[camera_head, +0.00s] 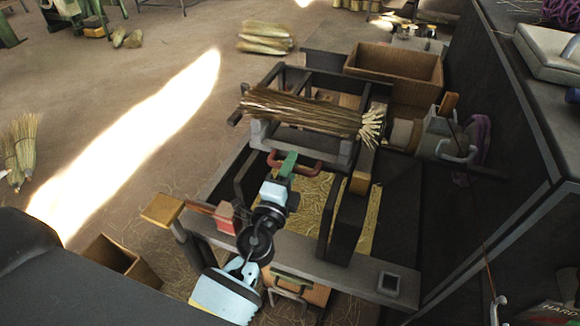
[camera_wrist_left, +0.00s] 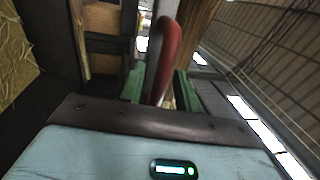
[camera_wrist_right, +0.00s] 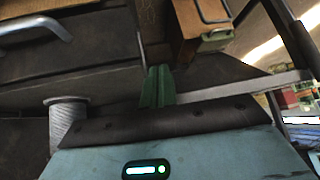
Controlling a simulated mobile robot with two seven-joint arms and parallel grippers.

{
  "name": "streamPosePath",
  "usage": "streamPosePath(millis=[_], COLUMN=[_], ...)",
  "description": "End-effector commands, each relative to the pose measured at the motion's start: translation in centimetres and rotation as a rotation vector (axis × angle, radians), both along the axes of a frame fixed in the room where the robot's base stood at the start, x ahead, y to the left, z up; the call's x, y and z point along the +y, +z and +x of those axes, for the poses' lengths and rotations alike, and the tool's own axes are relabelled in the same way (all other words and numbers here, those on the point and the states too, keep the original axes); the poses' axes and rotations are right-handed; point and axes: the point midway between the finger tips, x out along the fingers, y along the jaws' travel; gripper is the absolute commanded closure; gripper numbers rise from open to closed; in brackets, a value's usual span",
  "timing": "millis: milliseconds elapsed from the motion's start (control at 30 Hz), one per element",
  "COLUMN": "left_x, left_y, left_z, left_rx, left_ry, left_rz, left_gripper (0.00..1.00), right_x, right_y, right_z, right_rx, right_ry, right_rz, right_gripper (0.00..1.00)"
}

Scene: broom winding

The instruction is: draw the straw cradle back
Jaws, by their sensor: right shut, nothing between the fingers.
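The straw cradle (camera_head: 343,150) is a grey frame on dark rails in the middle of the head view. A long straw bundle (camera_head: 300,110) lies across it, its pale cut ends to the right. A red handle (camera_head: 305,165) sticks out at the cradle's near side. My left gripper (camera_head: 286,166) is at this handle. In the left wrist view the red handle (camera_wrist_left: 168,55) passes between the green fingers, which look closed on it. My right gripper (camera_wrist_right: 157,86) is shut and empty in the right wrist view, near a dark drawer front. The head view does not clearly show it.
A winding head (camera_head: 440,135) stands right of the cradle. A cardboard box (camera_head: 395,68) is behind it. A grey beam (camera_head: 330,262) with a wooden knob (camera_head: 162,210) crosses in front. A dark bench (camera_head: 530,120) bounds the right side. Open floor lies left.

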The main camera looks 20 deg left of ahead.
Motion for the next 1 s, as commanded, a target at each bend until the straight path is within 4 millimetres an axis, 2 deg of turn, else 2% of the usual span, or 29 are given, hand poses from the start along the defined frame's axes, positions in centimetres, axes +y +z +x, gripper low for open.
streamPosePath(millis=[67, 333, 667, 767, 1000], left_x=[0.0, 0.0, 0.0, 0.1, 0.3], left_y=[0.0, 0.0, -0.1, -0.2, -0.5], left_z=[0.0, 0.0, -0.5, -1.9, -6.9], left_rx=[0.000, 0.000, 0.001, 0.002, 0.006], left_ry=[0.000, 0.000, 0.000, 0.000, -0.001], left_rz=[0.000, 0.001, 0.002, 0.002, 0.001], left_gripper=[0.67, 1.00, 1.00, 1.00, 1.00], right_x=[0.0, -0.1, -0.1, -0.1, -0.1], right_y=[0.0, 0.2, 0.3, 0.2, -0.9], right_z=[0.1, 0.3, 0.4, 0.3, -0.5], right_rx=[-0.002, -0.009, -0.012, -0.009, 0.013], right_ry=[0.000, 0.001, 0.002, 0.001, 0.001], right_rz=[-0.001, -0.001, -0.001, -0.001, -0.002], right_gripper=[1.00, 1.00, 1.00, 1.00, 1.00])
